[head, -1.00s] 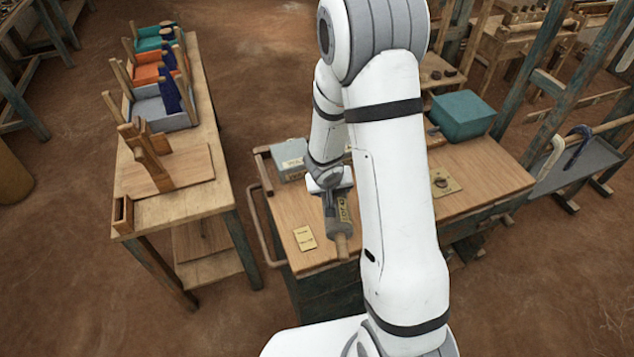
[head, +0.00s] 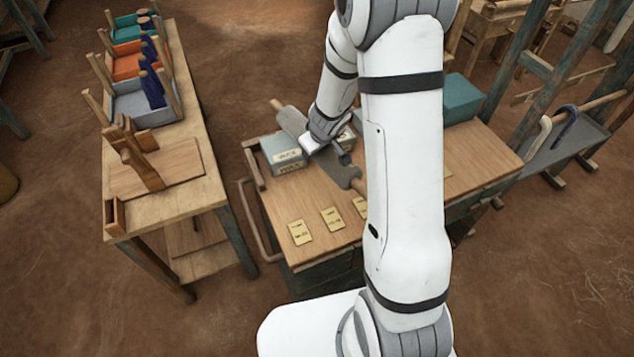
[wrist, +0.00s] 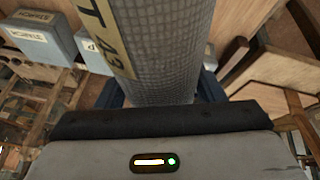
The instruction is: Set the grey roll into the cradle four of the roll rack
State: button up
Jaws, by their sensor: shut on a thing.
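The grey roll (head: 292,121) has wooden stub ends and lies slantwise above the bench top. My gripper (head: 328,148) is shut on it near its middle and covers part of it. In the wrist view the grey roll (wrist: 165,45) stretches away from my gripper (wrist: 162,97), with a fine checked weave and a yellow label reading partly "T A3". Its near part is hidden at the jaws. I cannot make out the roll rack or its cradle four for sure in these views.
Grey labelled boxes (head: 285,160) stand on the bench's left back corner, close under the roll. Several yellow cards (head: 300,232) lie on the bench (head: 275,205). A teal box (head: 462,98) stands behind my arm. The left table (head: 200,150) holds coloured trays and wooden posts.

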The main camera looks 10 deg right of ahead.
jog(key=r, duration=0.1)
jog(key=n, duration=0.1)
jog(key=r+n, duration=0.1)
jog(key=shift+w+d+r+y, duration=0.25)
jog(key=shift+r+y, duration=0.05)
jog(key=shift+r, duration=0.05)
jog(key=shift+f, duration=1.25)
notch_tip(320, 180, down, 7)
jog(key=b, duration=0.7)
jog(key=shift+f+b, duration=0.15)
jog(key=shift+b, duration=0.15)
jog(key=shift+f+b, duration=0.5)
jog(key=shift+f, duration=0.15)
jog(key=o, duration=1.4)
jog(key=shift+o, duration=0.2)
